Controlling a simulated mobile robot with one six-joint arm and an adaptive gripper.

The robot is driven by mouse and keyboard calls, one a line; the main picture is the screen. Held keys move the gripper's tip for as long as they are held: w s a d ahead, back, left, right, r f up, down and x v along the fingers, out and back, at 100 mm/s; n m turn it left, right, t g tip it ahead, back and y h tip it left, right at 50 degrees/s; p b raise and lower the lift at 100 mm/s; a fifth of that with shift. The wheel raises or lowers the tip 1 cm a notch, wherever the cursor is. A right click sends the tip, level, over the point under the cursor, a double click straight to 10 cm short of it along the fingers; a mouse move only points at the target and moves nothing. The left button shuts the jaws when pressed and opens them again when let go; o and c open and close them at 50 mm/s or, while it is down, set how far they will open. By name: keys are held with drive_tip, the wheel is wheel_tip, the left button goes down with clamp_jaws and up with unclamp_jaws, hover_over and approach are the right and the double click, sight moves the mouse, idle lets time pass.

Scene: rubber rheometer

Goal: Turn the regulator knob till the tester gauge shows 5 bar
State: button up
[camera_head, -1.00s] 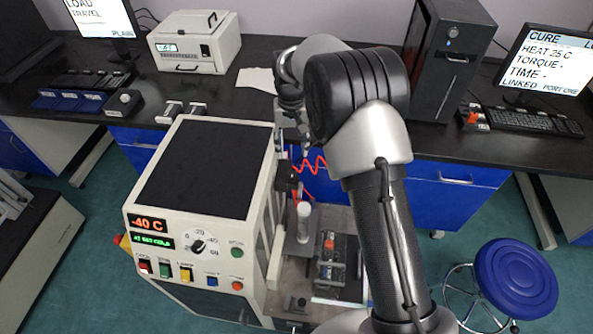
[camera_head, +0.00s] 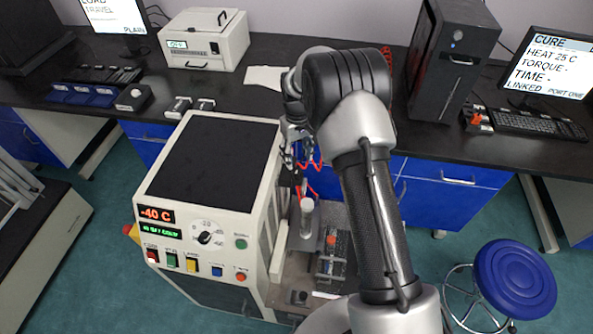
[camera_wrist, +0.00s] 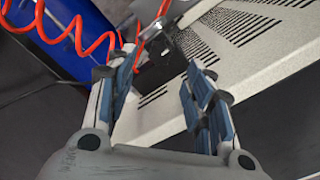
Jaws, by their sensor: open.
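The tester is a cream cabinet (camera_head: 262,190) with a dark top, seen in the head view. My gripper (camera_head: 298,152) is at its right rear side, below my bent arm. In the wrist view my gripper (camera_wrist: 160,70) is open, with its two blue-padded fingers apart and nothing held between them. A dark block (camera_wrist: 158,72) with a grey metal part lies just beyond and between the fingertips; it may be the regulator, but I cannot make out its knob. No bar gauge is readable. Contact between fingers and block cannot be told.
A red coiled hose (camera_wrist: 72,38) runs close by my left finger in the wrist view. A white vented panel (camera_wrist: 245,50) is on the right. In the head view, a black computer tower (camera_head: 452,62) stands on the bench. A blue stool (camera_head: 502,278) is at the right.

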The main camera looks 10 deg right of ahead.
sight(297, 170)
wheel_tip(297, 170, down, 7)
drive_tip(key=shift+b, duration=0.7)
drive_tip(key=shift+c, duration=0.5)
drive_tip(key=c, duration=1)
